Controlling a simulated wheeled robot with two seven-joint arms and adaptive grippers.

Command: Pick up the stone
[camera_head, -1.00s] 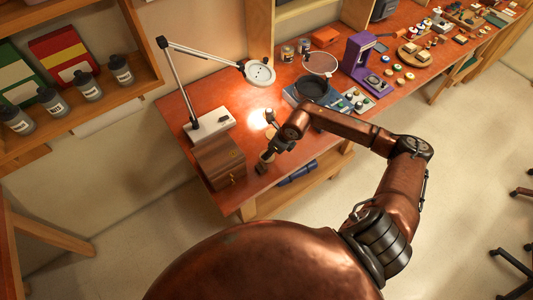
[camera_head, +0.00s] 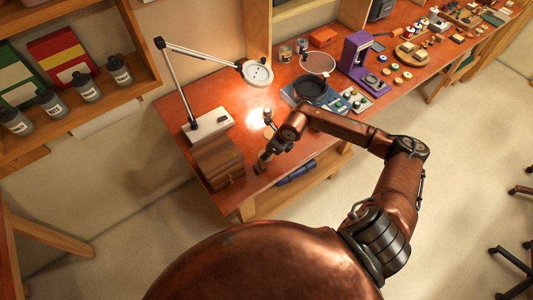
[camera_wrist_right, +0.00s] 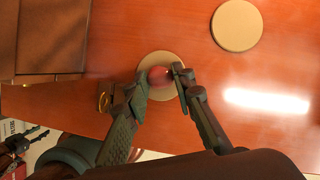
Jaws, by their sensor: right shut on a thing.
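The stone (camera_wrist_right: 159,76) is a small, rounded, reddish piece, seen in the right wrist view between the fingers of my right gripper (camera_wrist_right: 161,77). The gripper is shut on it. Behind the stone is a round beige disc (camera_wrist_right: 172,58) on the red-brown bench top; I cannot tell whether the stone still touches it. In the head view my right gripper (camera_head: 262,163) is low at the bench's near edge, beside the wooden box, and hides the stone. A dark jointed part at the lower left of the right wrist view looks like my left gripper (camera_wrist_right: 28,140); its opening is unclear.
A brown wooden box (camera_head: 218,162) stands close left of my right gripper. A magnifier lamp (camera_head: 208,124) stands behind the box. A second beige disc (camera_wrist_right: 237,25) lies farther along the bench. A black pan (camera_head: 311,88) and a purple device (camera_head: 357,55) stand to the right.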

